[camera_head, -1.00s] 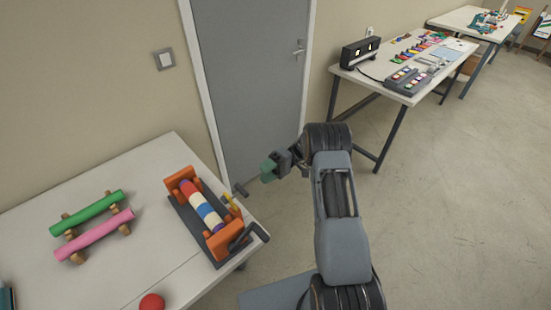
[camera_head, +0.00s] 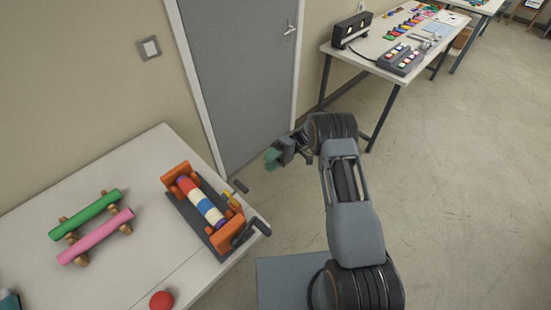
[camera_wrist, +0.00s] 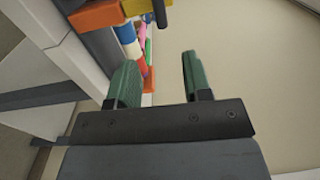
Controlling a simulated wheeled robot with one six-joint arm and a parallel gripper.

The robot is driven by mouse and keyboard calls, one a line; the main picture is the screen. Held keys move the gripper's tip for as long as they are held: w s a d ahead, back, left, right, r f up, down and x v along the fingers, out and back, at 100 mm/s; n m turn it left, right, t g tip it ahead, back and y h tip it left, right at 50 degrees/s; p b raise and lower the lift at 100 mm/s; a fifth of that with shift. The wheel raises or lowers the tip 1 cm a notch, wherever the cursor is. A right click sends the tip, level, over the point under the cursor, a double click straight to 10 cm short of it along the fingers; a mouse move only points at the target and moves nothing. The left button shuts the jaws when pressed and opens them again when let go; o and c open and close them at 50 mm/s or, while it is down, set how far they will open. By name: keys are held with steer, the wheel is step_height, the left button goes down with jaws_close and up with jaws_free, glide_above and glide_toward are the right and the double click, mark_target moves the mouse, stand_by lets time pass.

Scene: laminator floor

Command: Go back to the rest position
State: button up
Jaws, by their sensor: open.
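My gripper (camera_head: 273,158) shows in the head view, held in the air in front of the grey door, to the right of the near table. In the wrist view its two green fingers (camera_wrist: 158,82) stand apart with nothing between them. The laminator (camera_head: 202,210), with orange end blocks, a striped roller and a dark crank handle, stands on the table's right part, to the left of my gripper and apart from it. Part of the laminator also shows at the top of the wrist view (camera_wrist: 98,15).
The white table (camera_head: 138,165) holds a green roll (camera_head: 85,214) and a pink roll (camera_head: 96,236) on wooden supports, and a red ball (camera_head: 161,300). A grey door (camera_head: 240,80) is behind. A second table (camera_head: 345,58) with a keypad (camera_head: 401,60) stands at the back right. Floor at right is clear.

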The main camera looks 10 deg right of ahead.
stand_by(0.6)
steer(key=s+d+f+m+t+h, duration=0.3)
steer(key=s+d+m+h, duration=0.1)
steer(key=s+m+h, duration=0.25)
steer(key=s+d+r+m+t+h+b, duration=0.1)
steer(key=s+d+r+t+h+b, duration=0.1)
steer(key=s+r+t, duration=0.4)
steer(key=s+d+r+t+h+b, duration=0.2)
steer(key=s+d+r+t+h, duration=0.3)
steer(key=r, duration=0.8)
steer(key=d+t, duration=0.2)
steer(key=shift+s+r+m+t, duration=0.15)
steer(key=shift+s+m+t, duration=0.15)
steer(key=shift+s+m, duration=0.05)
steer(key=shift+a+h, duration=0.15)
steer(key=shift+h, duration=0.1)
